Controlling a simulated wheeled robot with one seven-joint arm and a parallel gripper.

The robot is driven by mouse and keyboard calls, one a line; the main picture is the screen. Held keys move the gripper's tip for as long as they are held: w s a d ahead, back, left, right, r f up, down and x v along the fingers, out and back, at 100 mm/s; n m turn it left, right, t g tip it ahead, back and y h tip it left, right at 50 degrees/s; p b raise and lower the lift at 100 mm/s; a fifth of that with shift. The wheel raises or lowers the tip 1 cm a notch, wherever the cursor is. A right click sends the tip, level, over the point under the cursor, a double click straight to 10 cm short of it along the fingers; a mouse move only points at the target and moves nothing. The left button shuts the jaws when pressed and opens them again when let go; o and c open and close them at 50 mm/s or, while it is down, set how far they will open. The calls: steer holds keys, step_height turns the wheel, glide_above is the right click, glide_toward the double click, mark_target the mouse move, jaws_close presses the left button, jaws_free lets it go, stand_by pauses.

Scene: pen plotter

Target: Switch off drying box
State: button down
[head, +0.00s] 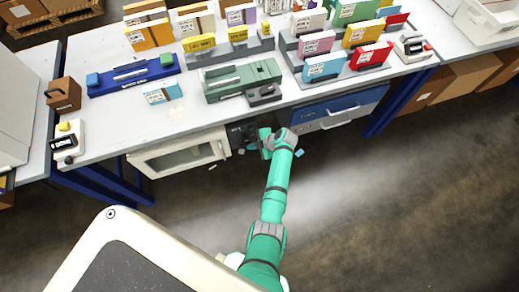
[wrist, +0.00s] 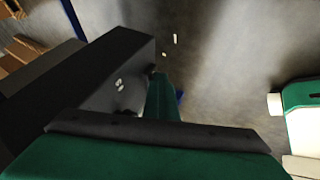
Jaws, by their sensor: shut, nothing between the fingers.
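The drying box, a white cabinet (head: 180,153) with a windowed door, sits under the worktable. A dark panel (head: 243,132) adjoins its right side; its switch is too small to make out. My gripper (head: 265,143) is at the right of this panel, below the table edge, and partly hides it. In the wrist view my gripper (wrist: 160,98) is shut and empty, beside a dark box-shaped body (wrist: 95,80) with small pale marks (wrist: 120,84). I cannot tell whether the fingers touch it.
The worktable (head: 120,125) overhangs my gripper. A green device (head: 240,80) and several boxes stand on it. Blue drawers (head: 340,105) hang to the right of my gripper.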

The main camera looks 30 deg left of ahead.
steer(key=shift+w+a+r, duration=0.15)
steer(key=shift+a+r, duration=0.15)
steer(key=shift+a, duration=0.3)
steer(key=shift+s+a, duration=0.35)
steer(key=shift+s, duration=0.4)
steer(key=s+d+r, duration=0.2)
steer(key=d+r, duration=0.5)
steer(key=d, duration=0.3)
steer(key=shift+d+r, duration=0.2)
steer(key=shift+d, duration=0.2)
